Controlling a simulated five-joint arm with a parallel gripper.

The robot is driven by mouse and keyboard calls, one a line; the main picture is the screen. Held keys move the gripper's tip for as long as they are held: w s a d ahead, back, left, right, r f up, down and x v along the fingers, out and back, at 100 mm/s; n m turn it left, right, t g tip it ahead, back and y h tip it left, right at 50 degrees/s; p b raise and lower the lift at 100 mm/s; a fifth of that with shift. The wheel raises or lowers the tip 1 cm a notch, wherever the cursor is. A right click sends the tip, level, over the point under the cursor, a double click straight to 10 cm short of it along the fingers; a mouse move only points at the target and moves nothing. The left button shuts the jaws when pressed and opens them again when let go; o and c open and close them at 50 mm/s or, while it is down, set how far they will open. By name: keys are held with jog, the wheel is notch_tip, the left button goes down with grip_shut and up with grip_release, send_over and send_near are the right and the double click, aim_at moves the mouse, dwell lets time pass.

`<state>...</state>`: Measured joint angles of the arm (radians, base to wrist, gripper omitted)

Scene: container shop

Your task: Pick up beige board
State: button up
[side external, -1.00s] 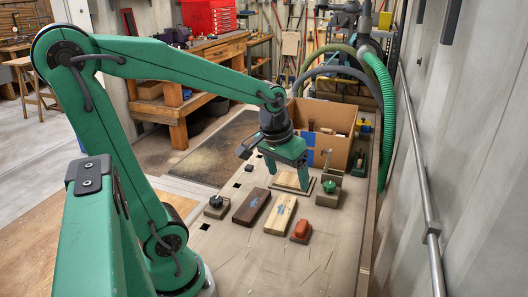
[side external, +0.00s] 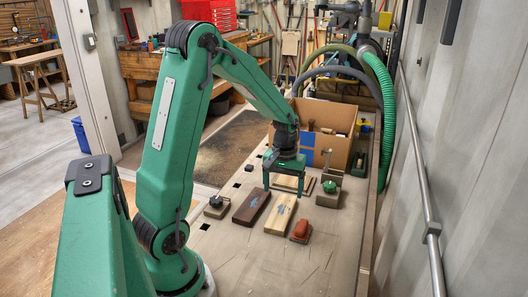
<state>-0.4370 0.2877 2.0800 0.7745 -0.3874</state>
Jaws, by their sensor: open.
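The beige board (side external: 280,214), a pale wooden block with a bluish mark on top, lies flat on the worktable. My gripper (side external: 283,187) points down at the far end of this board, with its fingers spread wide and nothing seen between them. I cannot tell how high its fingertips are above the table.
A dark brown block (side external: 251,206) lies just left of the board. An orange-red sanding block (side external: 301,231) is at its near right. A flat light wooden piece (side external: 289,183) lies behind, partly hidden by my gripper.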

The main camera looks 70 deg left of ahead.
aim_at(282, 211)
jog(key=shift+s+d+f, duration=0.1)
jog(key=shift+s+f, duration=0.05)
jog(key=shift+f, duration=3.75)
jog(key=shift+c, duration=0.4)
jog(key=c, duration=1)
